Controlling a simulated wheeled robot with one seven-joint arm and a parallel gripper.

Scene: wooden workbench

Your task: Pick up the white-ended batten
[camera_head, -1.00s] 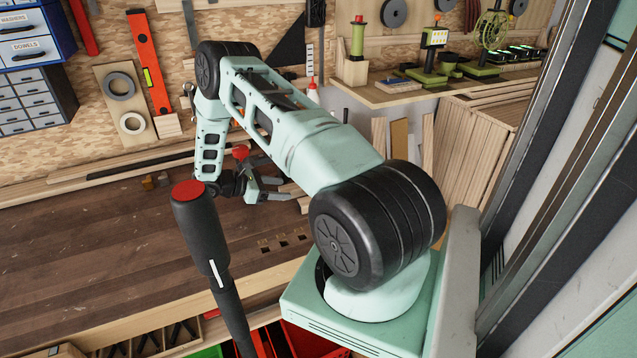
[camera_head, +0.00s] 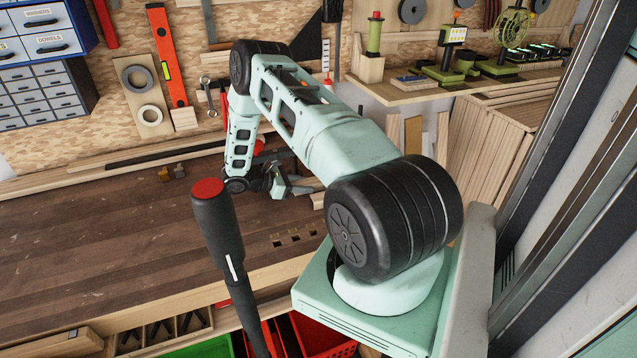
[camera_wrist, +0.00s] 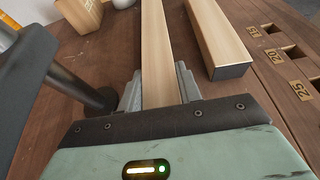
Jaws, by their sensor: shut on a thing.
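A pale wooden batten (camera_wrist: 157,45) lies lengthwise between my gripper's (camera_wrist: 158,90) two grey fingers in the wrist view. The fingers are shut on its sides. Its near end is hidden under the gripper body and its far end runs out of view, so I cannot see whether an end is white. A second pale batten (camera_wrist: 214,32) lies to its right, apart, with a dark grey near end. In the head view my gripper (camera_head: 291,186) is low over the bench, small and partly blocked by my arm; the held batten is hard to make out there.
The bench top (camera_head: 110,235) is clear at the left. Square holes (camera_head: 294,237) lie near its front edge. A wooden block (camera_wrist: 80,14) stands at upper left in the wrist view.

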